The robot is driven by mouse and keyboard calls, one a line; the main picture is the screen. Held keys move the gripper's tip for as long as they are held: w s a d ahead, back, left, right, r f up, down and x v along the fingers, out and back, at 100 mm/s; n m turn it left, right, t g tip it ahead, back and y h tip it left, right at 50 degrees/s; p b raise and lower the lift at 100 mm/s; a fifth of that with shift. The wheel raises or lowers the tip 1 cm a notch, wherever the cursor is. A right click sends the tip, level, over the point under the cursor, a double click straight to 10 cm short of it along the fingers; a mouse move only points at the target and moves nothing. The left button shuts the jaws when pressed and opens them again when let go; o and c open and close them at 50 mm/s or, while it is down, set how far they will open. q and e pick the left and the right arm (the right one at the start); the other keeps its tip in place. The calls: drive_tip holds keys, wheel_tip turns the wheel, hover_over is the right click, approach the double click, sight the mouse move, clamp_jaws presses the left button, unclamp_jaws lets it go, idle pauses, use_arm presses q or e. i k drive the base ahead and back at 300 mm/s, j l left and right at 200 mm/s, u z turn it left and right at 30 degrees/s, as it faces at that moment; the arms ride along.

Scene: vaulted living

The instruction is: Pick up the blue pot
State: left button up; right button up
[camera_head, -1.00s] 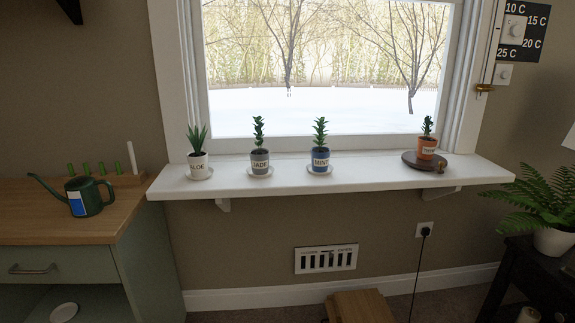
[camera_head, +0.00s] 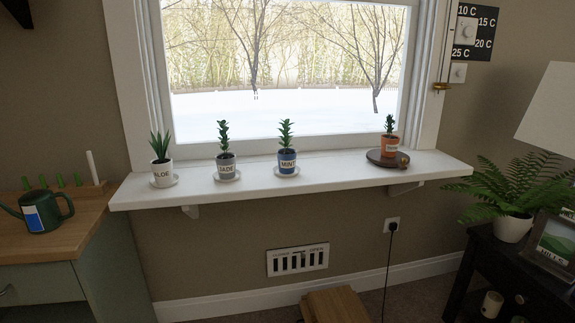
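The blue pot (camera_head: 288,164) stands upright on a pale saucer (camera_head: 287,172) on the white windowsill (camera_head: 330,178). It holds a green plant and carries a label that reads MINT. A grey pot (camera_head: 226,166) labelled JADE stands to its left, and a white pot (camera_head: 161,175) labelled ALOE stands at the far left of the sill. An orange pot (camera_head: 390,147) stands on the right on a dark round board (camera_head: 375,158). Neither of my grippers is in view.
A wooden-topped cabinet (camera_head: 62,246) with a green watering can (camera_head: 60,213) stands at the left. A dark side table (camera_head: 482,248) with a fern (camera_head: 520,203) and a picture frame stands at the right. A wooden stool (camera_head: 335,305) is on the floor below the sill.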

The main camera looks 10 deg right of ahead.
sight(286, 157)
drive_tip(key=z, duration=0.25)
drive_tip(key=i+j+z, duration=0.1)
drive_tip(key=z, duration=0.3)
drive_tip(key=i+j+z, duration=0.2)
drive_tip(key=z, duration=0.15)
drive_tip(key=i+j+z, duration=0.25)
drive_tip(key=z, duration=0.15)
